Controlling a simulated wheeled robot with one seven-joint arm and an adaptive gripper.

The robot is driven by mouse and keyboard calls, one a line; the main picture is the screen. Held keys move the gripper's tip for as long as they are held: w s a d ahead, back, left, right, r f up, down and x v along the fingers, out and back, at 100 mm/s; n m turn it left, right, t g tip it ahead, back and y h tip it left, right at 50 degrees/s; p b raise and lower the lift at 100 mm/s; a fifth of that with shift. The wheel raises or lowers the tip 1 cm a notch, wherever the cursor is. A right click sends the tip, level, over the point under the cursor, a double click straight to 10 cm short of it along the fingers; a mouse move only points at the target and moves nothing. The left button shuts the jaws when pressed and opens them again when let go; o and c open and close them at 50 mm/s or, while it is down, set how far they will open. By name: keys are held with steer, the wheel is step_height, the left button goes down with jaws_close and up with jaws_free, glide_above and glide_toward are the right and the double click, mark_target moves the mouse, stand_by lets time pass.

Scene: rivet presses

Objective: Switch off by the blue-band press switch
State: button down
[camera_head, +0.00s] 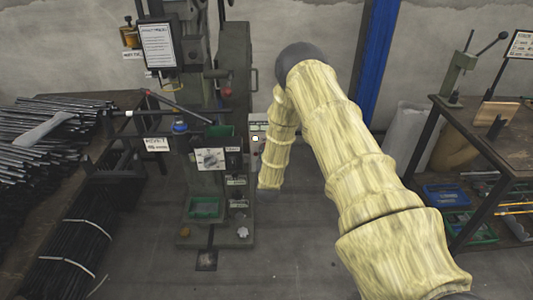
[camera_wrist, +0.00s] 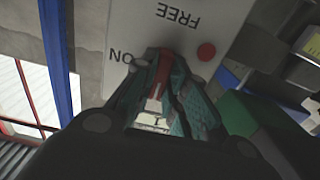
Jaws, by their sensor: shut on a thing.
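In the wrist view, a white plate (camera_wrist: 185,35) carries the printed words FREE and ON, upside down. My gripper (camera_wrist: 165,62) is in front of it, with its two fingers close together around a narrow red switch lever (camera_wrist: 162,72). A white label with a dark mark (camera_wrist: 153,120) shows between the fingers. In the head view, the press (camera_head: 205,130) stands left of my arm. My gripper cannot be made out there.
A round red knob (camera_wrist: 206,51) sits on the plate beside my fingers. A rack of dark bars (camera_head: 45,140) stands left of the press. A workbench (camera_head: 490,130) stands at the right, with bins on its lower shelf. A blue post (camera_head: 375,60) rises behind my arm.

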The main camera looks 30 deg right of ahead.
steer(key=shift+s+f, duration=0.2)
steer(key=shift+f, duration=0.1)
steer(key=c, duration=1.4)
jaws_free()
steer(key=shift+c, duration=0.2)
steer(key=shift+w+r, duration=0.1)
steer(key=shift+r, duration=0.05)
steer(key=shift+a, duration=0.1)
steer(key=v, duration=1.1)
steer(key=shift+s+a, duration=0.2)
steer(key=shift+s, duration=0.2)
steer(key=shift+a, duration=0.1)
